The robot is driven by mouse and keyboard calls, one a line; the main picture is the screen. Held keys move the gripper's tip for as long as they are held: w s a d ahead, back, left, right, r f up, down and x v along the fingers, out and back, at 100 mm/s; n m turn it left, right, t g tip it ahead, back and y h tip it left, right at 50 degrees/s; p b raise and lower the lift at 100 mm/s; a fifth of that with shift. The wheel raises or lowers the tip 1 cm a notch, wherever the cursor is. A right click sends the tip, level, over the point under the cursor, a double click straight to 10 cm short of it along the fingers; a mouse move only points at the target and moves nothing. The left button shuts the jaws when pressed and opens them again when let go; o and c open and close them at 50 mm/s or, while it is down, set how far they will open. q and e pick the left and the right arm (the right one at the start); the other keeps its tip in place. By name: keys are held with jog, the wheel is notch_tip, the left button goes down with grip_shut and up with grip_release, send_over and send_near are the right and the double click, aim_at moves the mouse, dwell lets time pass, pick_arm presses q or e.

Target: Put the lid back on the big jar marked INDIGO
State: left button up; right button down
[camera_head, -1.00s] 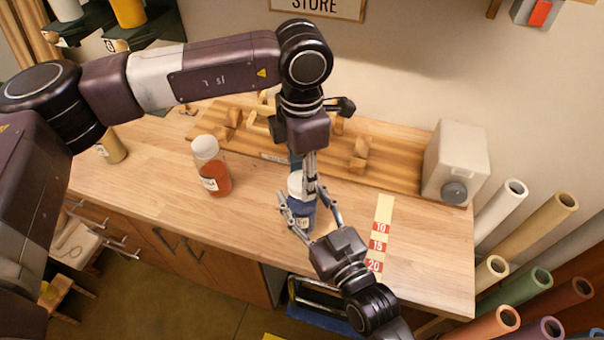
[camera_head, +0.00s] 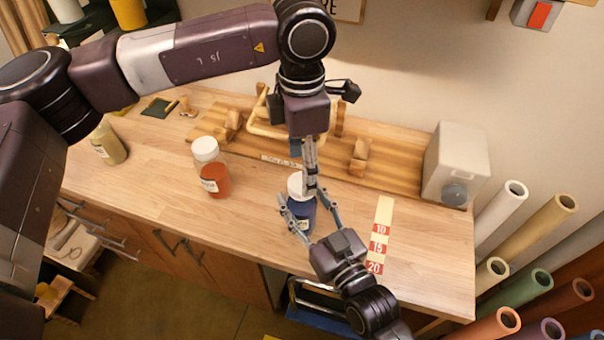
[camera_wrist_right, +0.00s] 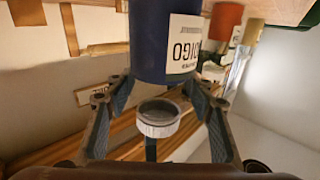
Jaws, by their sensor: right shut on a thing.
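The big indigo jar (camera_head: 302,213) is dark blue with a white label and stands near the table's front edge. In the right wrist view the jar (camera_wrist_right: 160,45) appears upside down, its label reading INDIGO. My right gripper (camera_head: 309,211) is shut around the jar; its fingers also show in the right wrist view (camera_wrist_right: 160,105). The white lid (camera_wrist_right: 158,118) is apart from the jar, a small gap above its mouth, hollow side facing it. In the head view the lid (camera_head: 296,184) shows over the jar. My left gripper (camera_head: 311,188) comes down from above and holds the lid; its fingertips are partly hidden.
An orange-red jar (camera_head: 215,182) with a white lid stands to the left, and an olive jar (camera_head: 108,146) farther left. A wooden rack (camera_head: 380,172) lies behind. A numbered strip (camera_head: 378,235) and a grey-white box (camera_head: 456,160) are to the right. The front left tabletop is clear.

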pick_arm(q)
notch_tip(320, 180, up, 8)
dwell(0.4)
pick_arm(e)
jog(key=c, duration=0.9)
grip_release()
jog(key=shift+o, duration=0.2)
jog(key=shift+s+d+f, duration=0.1)
jog(key=shift+s+d, duration=0.15)
jog(key=shift+s, duration=0.3)
jog(key=v, duration=1.1)
